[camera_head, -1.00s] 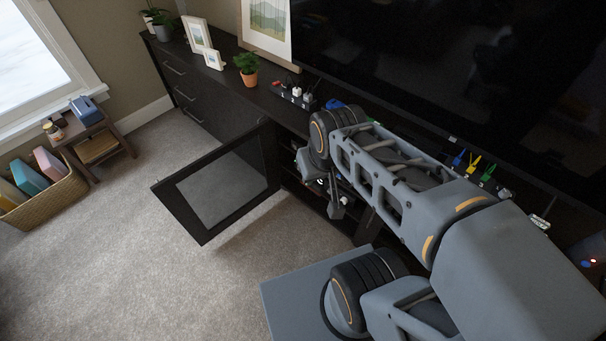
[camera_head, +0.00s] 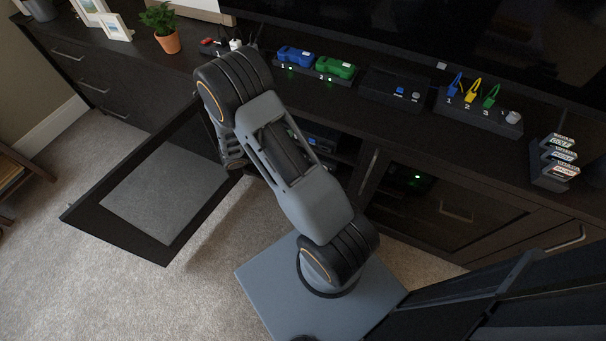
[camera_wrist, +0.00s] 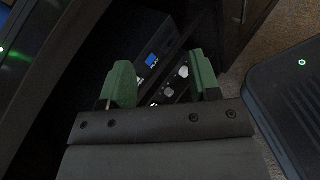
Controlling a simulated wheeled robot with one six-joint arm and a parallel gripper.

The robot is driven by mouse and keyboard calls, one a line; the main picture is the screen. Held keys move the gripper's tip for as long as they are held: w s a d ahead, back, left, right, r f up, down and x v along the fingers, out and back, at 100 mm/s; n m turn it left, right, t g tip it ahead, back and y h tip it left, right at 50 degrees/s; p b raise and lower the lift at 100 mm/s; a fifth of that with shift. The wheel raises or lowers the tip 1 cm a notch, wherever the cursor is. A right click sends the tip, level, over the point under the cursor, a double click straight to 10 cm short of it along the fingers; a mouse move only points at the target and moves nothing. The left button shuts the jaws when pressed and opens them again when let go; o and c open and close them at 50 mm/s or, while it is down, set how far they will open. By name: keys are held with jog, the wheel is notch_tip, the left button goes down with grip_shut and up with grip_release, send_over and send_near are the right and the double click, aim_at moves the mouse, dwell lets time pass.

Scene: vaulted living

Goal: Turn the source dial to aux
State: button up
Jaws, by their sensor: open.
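In the wrist view, a dark device with a lit blue display (camera_wrist: 152,59) sits inside the cabinet. Two round pale knobs show on dark fronts there, an upper knob (camera_wrist: 183,72) and a lower knob (camera_wrist: 168,92). Their labels are too small to read, so I cannot tell which is the source dial. My gripper (camera_wrist: 160,66) is open, with one green finger on each side of the display and knobs. Nothing is held, and I see no contact with a knob. In the head view my arm hides the gripper and the knobs.
The cabinet's glass door (camera_head: 165,190) stands open at the left. The dark cabinet top (camera_head: 390,125) carries blue (camera_head: 296,55) and green (camera_head: 336,67) items, a clip rack (camera_head: 478,112) and a case stand (camera_head: 556,160). Carpet (camera_head: 215,290) is clear in front.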

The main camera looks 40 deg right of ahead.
notch_tip(320, 180, down, 31)
jog(key=w+n+t+h+b, duration=0.1)
jog(key=w+n+t+b, duration=0.1)
jog(key=n+t+b, duration=0.85)
jog(key=w+d+n, duration=0.1)
jog(key=w+d, duration=0.1)
jog(key=d, duration=0.1)
jog(key=w+d+n+b, duration=0.1)
jog(key=w+d, duration=0.1)
jog(key=d, duration=0.2)
jog(key=w+d+n, duration=0.1)
jog(key=w+d, duration=0.1)
jog(key=d, duration=0.1)
jog(key=shift+d+t+b, duration=0.25)
jog(key=shift+d+b, duration=0.05)
jog(key=shift+d, duration=0.1)
jog(key=c, duration=0.9)
